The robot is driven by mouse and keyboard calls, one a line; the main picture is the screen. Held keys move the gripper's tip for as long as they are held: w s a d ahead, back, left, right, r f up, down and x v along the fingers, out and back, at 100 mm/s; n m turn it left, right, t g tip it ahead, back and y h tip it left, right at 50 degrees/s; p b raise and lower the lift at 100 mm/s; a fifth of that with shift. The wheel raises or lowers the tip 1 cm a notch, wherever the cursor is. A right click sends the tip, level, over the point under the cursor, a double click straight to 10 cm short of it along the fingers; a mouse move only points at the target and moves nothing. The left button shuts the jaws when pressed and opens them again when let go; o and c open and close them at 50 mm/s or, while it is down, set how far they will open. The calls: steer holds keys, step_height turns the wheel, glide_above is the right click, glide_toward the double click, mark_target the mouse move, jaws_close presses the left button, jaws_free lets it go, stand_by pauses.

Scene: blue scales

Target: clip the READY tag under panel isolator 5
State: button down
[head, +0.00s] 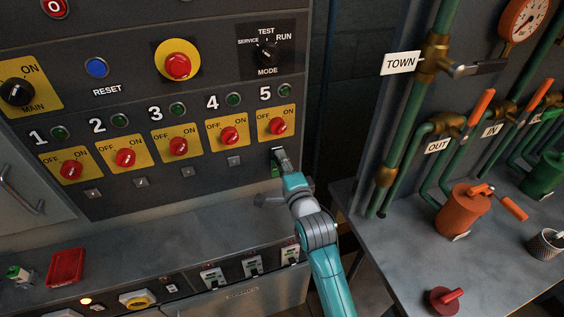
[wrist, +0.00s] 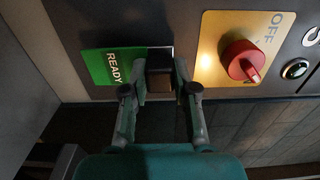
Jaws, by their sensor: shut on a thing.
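The READY tag (wrist: 107,67) is a green plate with white lettering, seen against the dark panel in the wrist view. Its green edge also shows in the head view (head: 275,169), below panel isolator 5 (head: 278,127). Isolator 5 is a red knob on a yellow plate; a red knob on yellow (wrist: 242,62) is beside the tag in the wrist view. My gripper (wrist: 160,79) is shut on the tag's dark block, close to the panel. In the head view my gripper (head: 279,156) hides the clip under isolator 5. I cannot tell whether the tag is seated in it.
Small clips sit under the other isolators, such as one under isolator 4 (head: 234,161). A grey desk ledge (head: 150,240) with a red tray (head: 66,267) lies below the panel. Pipes with orange-handled valves (head: 480,108) and a workbench (head: 400,235) stand at right.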

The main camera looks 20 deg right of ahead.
steer(key=shift+w, duration=0.5)
steer(key=c, duration=0.8)
jaws_free()
steer(key=shift+s, duration=0.1)
steer(key=s, duration=1.1)
steer(key=shift+s, duration=0.4)
steer(key=s+f+n+g, duration=0.1)
steer(key=s+f+n, duration=0.5)
steer(key=s, duration=0.5)
steer(key=s+f+n, duration=0.1)
steer(key=s+n, duration=0.3)
steer(key=s, duration=0.5)
steer(key=s+f+n+g, duration=0.1)
steer(key=s+n, duration=0.3)
steer(key=s, duration=0.6)
steer(key=s+f+n+g, duration=0.1)
steer(key=s+n, duration=0.3)
steer(key=s, duration=0.6)
steer(key=shift+s, duration=0.25)
